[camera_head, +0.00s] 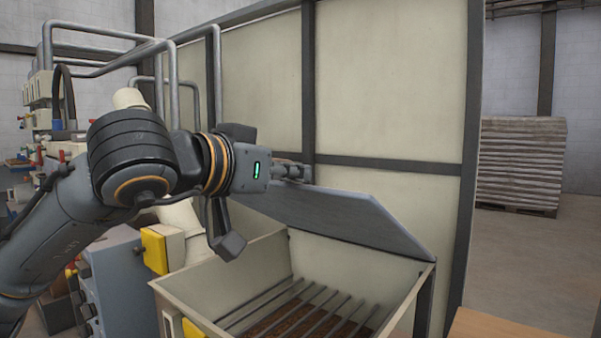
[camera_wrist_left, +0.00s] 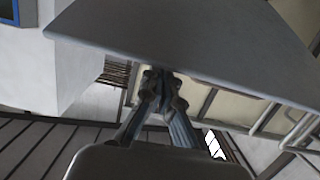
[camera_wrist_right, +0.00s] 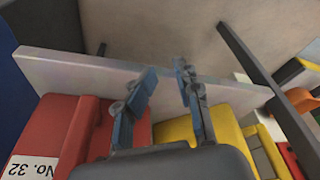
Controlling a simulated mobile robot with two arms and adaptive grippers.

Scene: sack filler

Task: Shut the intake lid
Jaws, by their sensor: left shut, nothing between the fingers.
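The intake lid (camera_head: 335,213) is a flat grey panel on the pale hopper (camera_head: 222,279). It stands raised and tilted over the opening, which has dark bars (camera_head: 305,306). My left gripper (camera_head: 303,172) is at the lid's upper left edge, fingers shut with nothing between them. In the left wrist view the closed fingertips (camera_wrist_left: 163,78) are close to the edge of the grey lid (camera_wrist_left: 200,40); whether they touch it I cannot tell. My right gripper (camera_wrist_right: 167,70) shows only in its wrist view, fingers apart, in front of a pale panel edge (camera_wrist_right: 80,70).
A cream panelled wall (camera_head: 390,80) with dark framing stands behind the hopper. A grey cabinet with a yellow box (camera_head: 154,251) is at left. A pallet stack (camera_head: 521,162) is far right. The right wrist view shows a red box (camera_wrist_right: 90,125) and a yellow one (camera_wrist_right: 225,128) nearby.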

